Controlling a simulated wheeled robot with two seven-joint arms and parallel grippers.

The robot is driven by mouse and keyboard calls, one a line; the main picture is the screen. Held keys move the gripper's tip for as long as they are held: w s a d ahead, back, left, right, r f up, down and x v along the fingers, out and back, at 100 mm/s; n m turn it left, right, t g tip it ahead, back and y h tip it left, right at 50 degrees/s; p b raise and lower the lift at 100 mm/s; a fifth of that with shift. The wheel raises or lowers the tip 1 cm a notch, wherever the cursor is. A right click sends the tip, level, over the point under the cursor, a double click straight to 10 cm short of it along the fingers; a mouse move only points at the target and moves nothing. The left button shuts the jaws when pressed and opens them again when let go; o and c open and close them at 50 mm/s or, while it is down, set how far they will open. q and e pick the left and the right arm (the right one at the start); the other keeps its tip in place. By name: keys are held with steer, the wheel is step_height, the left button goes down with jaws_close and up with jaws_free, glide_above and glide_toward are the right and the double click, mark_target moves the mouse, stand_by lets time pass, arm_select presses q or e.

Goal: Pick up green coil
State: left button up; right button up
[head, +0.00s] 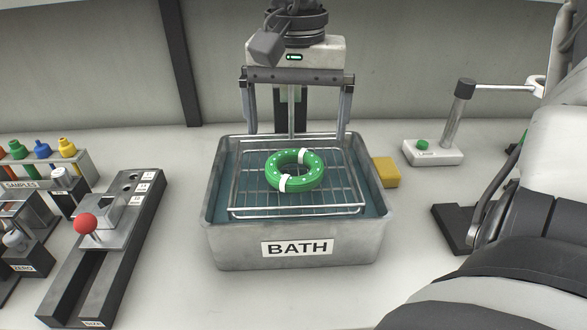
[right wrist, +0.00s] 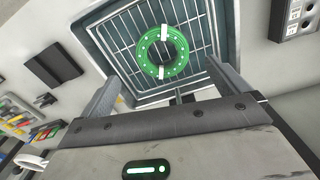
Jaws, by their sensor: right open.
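The green coil (head: 314,175) is a ring with white bands and small pale dots. It lies flat on a wire rack (head: 240,205) in the metal bath (head: 230,248); the coil also shows in the right wrist view (right wrist: 181,54). My right gripper (head: 296,134) is open and empty at the far side of the bath, its fingers pointing down and spread wider than the coil. In the right wrist view the fingers (right wrist: 162,78) are on either side of the coil's near end in the picture, apart from it. My left gripper is not in view.
A yellow sponge (head: 386,172) sits right of the bath, with a white stand with a green knob (head: 432,152) beyond it. Left are a red-knobbed slide (head: 98,240) and a samples rack (head: 80,163) of colored bottles. My own arm fills the right foreground.

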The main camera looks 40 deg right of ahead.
mark_target(295, 156)
steer(key=shift+w+f, duration=0.2)
steer(key=shift+f, duration=3.25)
steer(key=c, duration=1)
steer(key=shift+r, duration=0.1)
